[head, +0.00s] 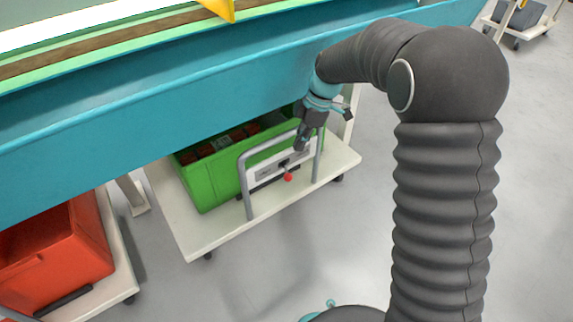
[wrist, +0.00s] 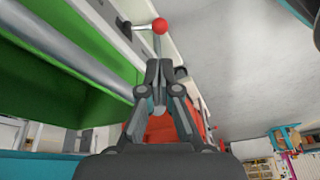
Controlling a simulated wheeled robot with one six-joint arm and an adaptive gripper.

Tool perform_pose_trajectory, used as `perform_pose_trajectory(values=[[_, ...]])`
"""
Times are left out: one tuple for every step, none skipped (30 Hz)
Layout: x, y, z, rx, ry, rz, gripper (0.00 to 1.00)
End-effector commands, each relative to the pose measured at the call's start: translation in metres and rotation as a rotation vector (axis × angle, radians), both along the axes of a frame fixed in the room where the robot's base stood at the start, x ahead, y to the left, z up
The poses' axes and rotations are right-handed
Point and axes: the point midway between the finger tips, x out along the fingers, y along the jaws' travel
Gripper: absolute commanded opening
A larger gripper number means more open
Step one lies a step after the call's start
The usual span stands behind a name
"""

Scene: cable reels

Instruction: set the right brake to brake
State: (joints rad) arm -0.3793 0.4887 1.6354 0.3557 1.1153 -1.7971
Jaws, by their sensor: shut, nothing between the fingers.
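The brake lever with a red knob (head: 288,177) sits on a white plate (head: 265,173) on the front of the cart with the green crate. The knob hangs at the lower right of the plate. In the wrist view the red knob (wrist: 160,25) shows just beyond my fingertips, with its pale lever arm running left to the plate. My gripper (head: 301,147) is shut and empty. It points down by the cart's grey handle bar, above the knob and apart from it. My shut fingers also show in the wrist view (wrist: 160,66).
The green crate (head: 206,186) holds dark red items and stands on the white cart (head: 208,240). The grey handle bar (head: 245,185) frames the plate closely. A teal beam (head: 150,110) runs overhead. A red crate (head: 65,250) stands on another cart at left. The floor in front is clear.

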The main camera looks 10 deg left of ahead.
Motion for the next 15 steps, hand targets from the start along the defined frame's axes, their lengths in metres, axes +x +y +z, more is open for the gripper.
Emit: perform_pose_trajectory(values=[[-0.004,0.006,0.0,0.009,-0.006,0.05,0.0],[-0.006,0.01,0.0,0.014,-0.011,0.081,0.0],[-0.009,0.014,0.0,0.02,-0.018,0.117,0.0],[-0.011,0.017,0.0,0.023,-0.022,0.142,0.0],[-0.012,0.02,0.0,0.027,-0.025,0.162,0.0],[-0.014,0.022,0.0,0.03,-0.03,0.184,0.0],[-0.014,0.023,0.0,0.032,-0.032,0.197,0.0],[-0.015,0.023,0.0,0.034,-0.035,0.207,0.0],[-0.015,0.023,0.0,0.035,-0.036,0.215,0.0],[-0.015,0.023,0.0,0.036,-0.038,0.219,0.0],[-0.015,0.023,0.0,0.037,-0.039,0.222,0.0],[-0.014,0.023,0.0,0.037,-0.04,0.224,0.0],[-0.014,0.022,0.0,0.036,-0.04,0.224,0.0],[-0.014,0.022,0.0,0.036,-0.04,0.224,0.0],[-0.014,0.022,0.0,0.036,-0.04,0.223,0.0]])
